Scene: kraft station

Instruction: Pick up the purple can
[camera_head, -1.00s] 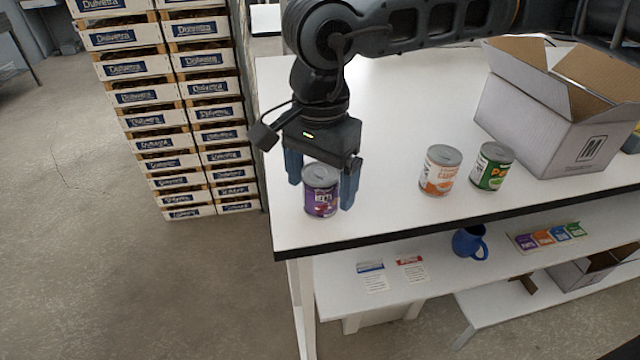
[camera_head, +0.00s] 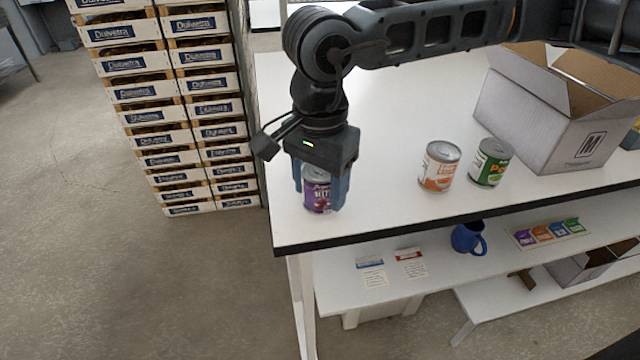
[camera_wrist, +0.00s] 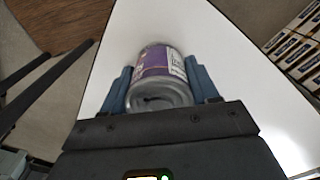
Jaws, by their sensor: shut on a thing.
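The purple can (camera_head: 317,190) is at the left end of the white table, near its front edge. It is upright, with a silver lid and a purple label. My gripper (camera_head: 322,190) points down over it, shut on it with one blue finger on each side. In the wrist view the can (camera_wrist: 158,72) sits between the two fingers (camera_wrist: 160,88), its silver end toward the camera. I cannot tell whether the can's base is off the table.
An orange-and-white can (camera_head: 438,167) and a green can (camera_head: 489,163) stand to the right on the table (camera_head: 400,100). Stacked crates (camera_head: 190,110) stand left of the table. A lower shelf holds a blue mug (camera_head: 467,239).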

